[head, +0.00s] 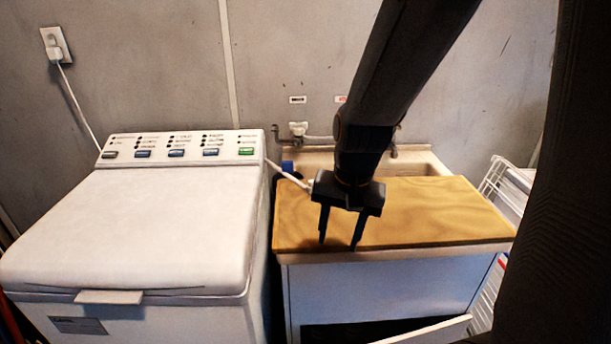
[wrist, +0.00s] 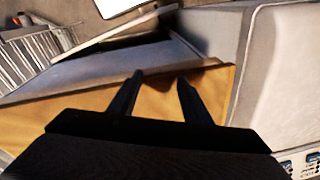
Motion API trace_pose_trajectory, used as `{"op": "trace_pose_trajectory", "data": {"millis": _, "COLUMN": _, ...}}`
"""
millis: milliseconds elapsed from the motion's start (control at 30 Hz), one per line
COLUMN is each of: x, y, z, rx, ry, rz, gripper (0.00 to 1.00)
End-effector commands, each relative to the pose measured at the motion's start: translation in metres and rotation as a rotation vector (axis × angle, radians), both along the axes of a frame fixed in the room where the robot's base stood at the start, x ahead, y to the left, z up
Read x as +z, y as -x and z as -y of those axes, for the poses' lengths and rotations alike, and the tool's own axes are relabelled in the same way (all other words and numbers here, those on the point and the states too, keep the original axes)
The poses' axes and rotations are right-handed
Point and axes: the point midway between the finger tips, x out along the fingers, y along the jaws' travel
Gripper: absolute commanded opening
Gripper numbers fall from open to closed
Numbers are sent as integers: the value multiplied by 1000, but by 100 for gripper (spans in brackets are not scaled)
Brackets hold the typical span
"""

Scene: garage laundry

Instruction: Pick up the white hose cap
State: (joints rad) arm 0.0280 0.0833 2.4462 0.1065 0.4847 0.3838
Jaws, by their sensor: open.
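My gripper (head: 339,243) is open and empty, pointing down over the front part of the wooden board (head: 430,205). In the wrist view the two fingers of my gripper (wrist: 159,78) are apart, with the board (wrist: 30,125) behind them and nothing between them. I cannot pick out the white hose cap for certain. A small white piece (head: 298,128) sits at the wall tap behind the board, too small to identify. A white hose (head: 287,174) runs from the washer toward my gripper, and its end is partly hidden by my gripper.
A white washing machine (head: 130,230) stands left of the board. The board covers part of a sink (head: 425,162), and a small blue object (head: 287,167) is at its back left. A white rack (head: 505,185) stands at the right. The board's right half is clear.

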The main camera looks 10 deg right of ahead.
Motion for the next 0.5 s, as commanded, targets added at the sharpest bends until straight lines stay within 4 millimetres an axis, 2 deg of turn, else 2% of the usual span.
{"op": "trace_pose_trajectory", "data": {"millis": 33, "x": 12, "y": -14, "z": 1, "rx": -132, "ry": -29, "rz": 7, "gripper": 44}}
{"op": "trace_pose_trajectory", "data": {"millis": 400, "x": 43, "y": -130, "z": 9, "rx": -1270, "ry": -340, "rz": -35, "gripper": 44}}
{"op": "trace_pose_trajectory", "data": {"millis": 500, "x": 50, "y": -157, "z": 13, "rx": -1536, "ry": -424, "rz": -68, "gripper": 44}}
